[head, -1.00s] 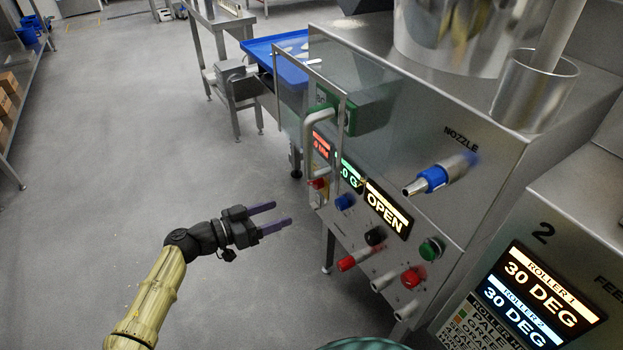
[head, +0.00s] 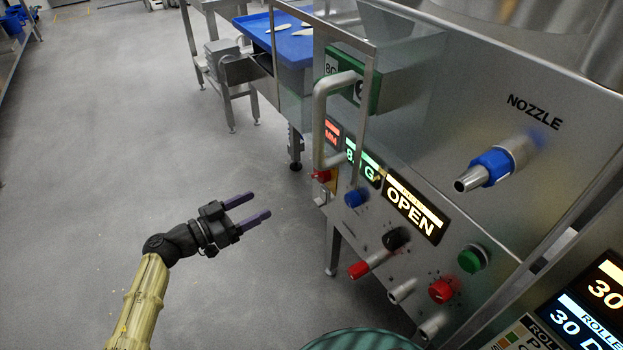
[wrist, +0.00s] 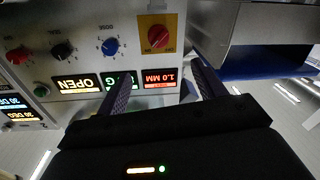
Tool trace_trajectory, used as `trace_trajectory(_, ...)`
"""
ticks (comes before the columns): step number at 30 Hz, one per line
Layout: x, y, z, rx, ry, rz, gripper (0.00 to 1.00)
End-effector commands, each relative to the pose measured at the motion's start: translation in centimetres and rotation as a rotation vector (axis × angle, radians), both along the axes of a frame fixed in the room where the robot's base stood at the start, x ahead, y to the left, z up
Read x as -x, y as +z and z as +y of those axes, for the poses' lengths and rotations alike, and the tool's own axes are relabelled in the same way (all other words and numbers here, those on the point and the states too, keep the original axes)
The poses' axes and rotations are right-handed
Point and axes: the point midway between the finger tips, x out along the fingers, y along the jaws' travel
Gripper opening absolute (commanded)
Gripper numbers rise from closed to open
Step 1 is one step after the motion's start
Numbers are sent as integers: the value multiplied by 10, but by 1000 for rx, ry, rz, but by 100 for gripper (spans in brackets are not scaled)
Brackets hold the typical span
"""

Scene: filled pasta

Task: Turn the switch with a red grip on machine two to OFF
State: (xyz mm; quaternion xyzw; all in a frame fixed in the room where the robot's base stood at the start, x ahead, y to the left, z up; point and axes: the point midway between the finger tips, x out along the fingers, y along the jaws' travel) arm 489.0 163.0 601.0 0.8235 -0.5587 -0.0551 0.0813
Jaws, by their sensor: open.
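A red rotary switch on a square yellow plate (wrist: 157,36) shows in the wrist view, on the steel machine's front panel. In the head view this red grip (head: 321,176) is small, at the panel's far left edge, partly behind a vertical bar handle. Its setting is too small to read. My gripper (head: 260,204) is open and empty, in free air left of the panel. In the wrist view its two fingers (wrist: 160,72) point toward the panel, with the red switch beyond them, not touched. No number two shows on this machine now.
A bar handle (head: 318,120) stands out from the panel's left edge. A blue knob (head: 356,197), black knob (head: 396,238), red knob (head: 441,290), green button (head: 472,258) and nozzle (head: 490,168) also project. A blue tray (head: 285,40) lies behind. The floor at left is clear.

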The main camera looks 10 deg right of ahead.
Motion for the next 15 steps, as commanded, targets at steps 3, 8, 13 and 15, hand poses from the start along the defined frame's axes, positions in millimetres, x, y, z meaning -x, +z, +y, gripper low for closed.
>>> trace_trajectory(3,0,1,-2,0,-3,0,69)
trace_trajectory(8,-1,1,-3,0,-5,0,69)
trace_trajectory(13,-5,0,-13,-1,-7,0,69)
trace_trajectory(15,-8,-1,-21,-1,-8,-1,69)
